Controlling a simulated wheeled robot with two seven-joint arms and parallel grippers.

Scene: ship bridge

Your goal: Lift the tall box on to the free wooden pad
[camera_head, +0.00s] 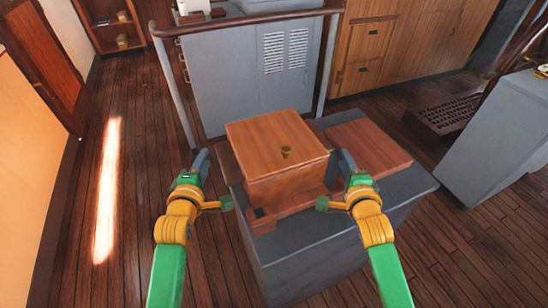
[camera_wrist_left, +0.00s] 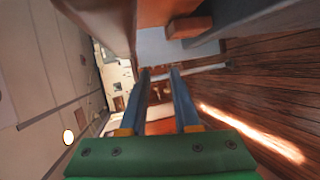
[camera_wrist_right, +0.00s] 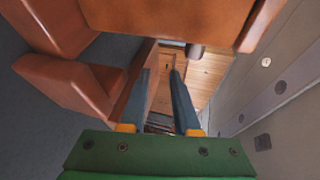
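The tall box (camera_head: 275,143) is reddish-brown wood with a small brass fitting on top. It sits upright on a wooden base (camera_head: 290,208) on the left part of a dark grey plinth. The free wooden pad (camera_head: 372,146) lies flat and bare on the plinth, to the box's right. My left gripper (camera_head: 202,160) is at the box's left side, its fingers apart and empty (camera_wrist_left: 158,72). My right gripper (camera_head: 345,160) is at the box's right side, above the pad's near left part, its fingers also apart and empty (camera_wrist_right: 160,72). I cannot tell whether either touches the box.
The grey plinth (camera_head: 310,260) stands on a dark plank floor. Behind it are a handrail (camera_head: 245,20) and a grey vented cabinet (camera_head: 235,75). A grey console (camera_head: 500,140) stands at the right, with a dark grating (camera_head: 445,113) near it. Floor to the left is clear.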

